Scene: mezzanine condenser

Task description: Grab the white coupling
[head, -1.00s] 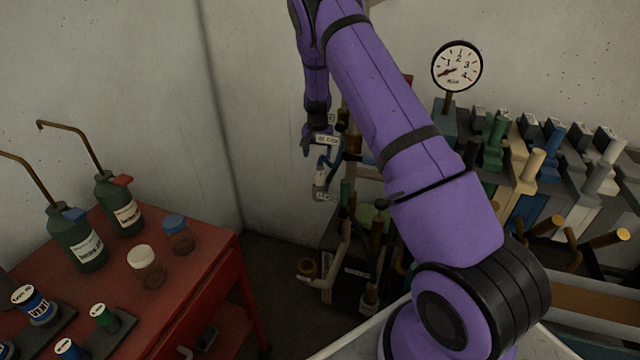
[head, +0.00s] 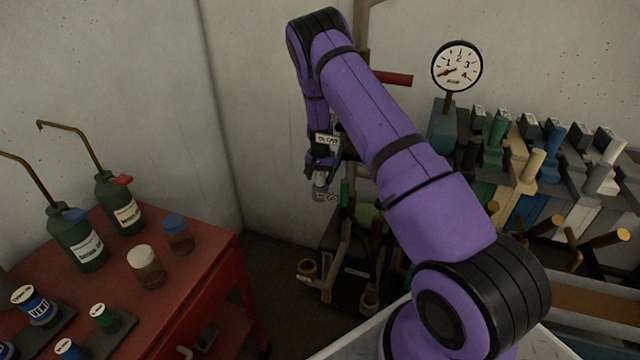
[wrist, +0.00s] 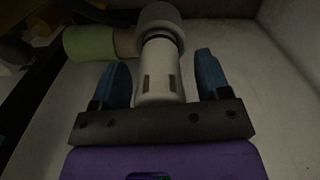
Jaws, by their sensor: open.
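The white coupling (wrist: 160,70) is a pale cylinder with a wider grey collar at its far end, in the wrist view. It lies between the two blue fingers of my gripper (wrist: 162,62), which are open, one on each side. A dark gap shows between each finger and the coupling. In the head view my gripper (head: 322,178) is low in front of the pipework, and a small pale part of the coupling (head: 325,194) shows below it. The rest is hidden by my gripper and wrist.
A green cylinder (wrist: 90,43) sits left of the coupling in the wrist view. A red handle (head: 392,78) and a pressure gauge (head: 457,67) are behind my arm. Several coloured valve levers stand at right. A red bench (head: 205,262) with bottles and jars is at left.

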